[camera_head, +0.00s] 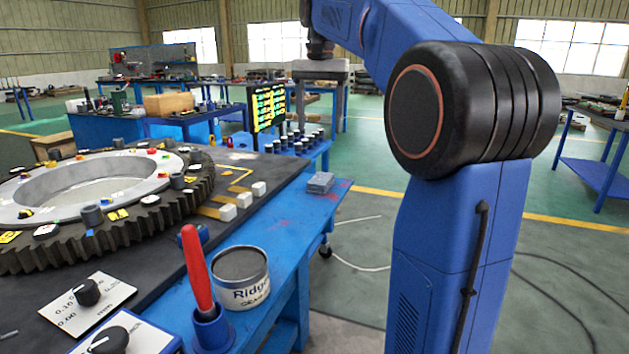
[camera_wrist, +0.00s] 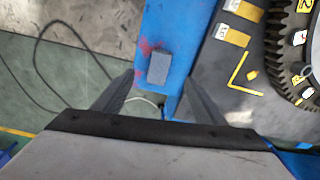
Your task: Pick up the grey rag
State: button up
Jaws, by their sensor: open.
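The grey rag (camera_head: 320,182) is a small folded block lying flat on the blue bench top (camera_head: 322,203), near its right edge in the head view. In the wrist view the rag (camera_wrist: 158,68) lies just ahead of the gap between the fingers, beside a red smear on the blue surface. My gripper (camera_wrist: 159,82) is open and empty, with one dark finger on each side of the picture. The rag appears below the fingertips and not touched by them; the exact height cannot be told. The fingertips cannot be made out in the head view.
A large gear ring (camera_head: 110,205) covers the dark mat left of the rag. White blocks (camera_head: 243,200), a labelled tin (camera_head: 241,278) and a red-handled tool (camera_head: 196,270) stand on the bench. Small dark bottles (camera_head: 295,143) stand behind. Cables (camera_wrist: 60,60) lie on the floor.

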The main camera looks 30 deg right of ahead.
jog(key=w+d, duration=0.2)
jog(key=w, duration=0.1)
send_over(321, 178)
jog(key=shift+m, duration=0.4)
notch_tip(321, 178, down, 11)
jog(key=shift+a+r, duration=0.1)
jog(key=shift+d+f, duration=0.2)
jog(key=shift+f, duration=2.5)
jog(key=c, duration=1.1)
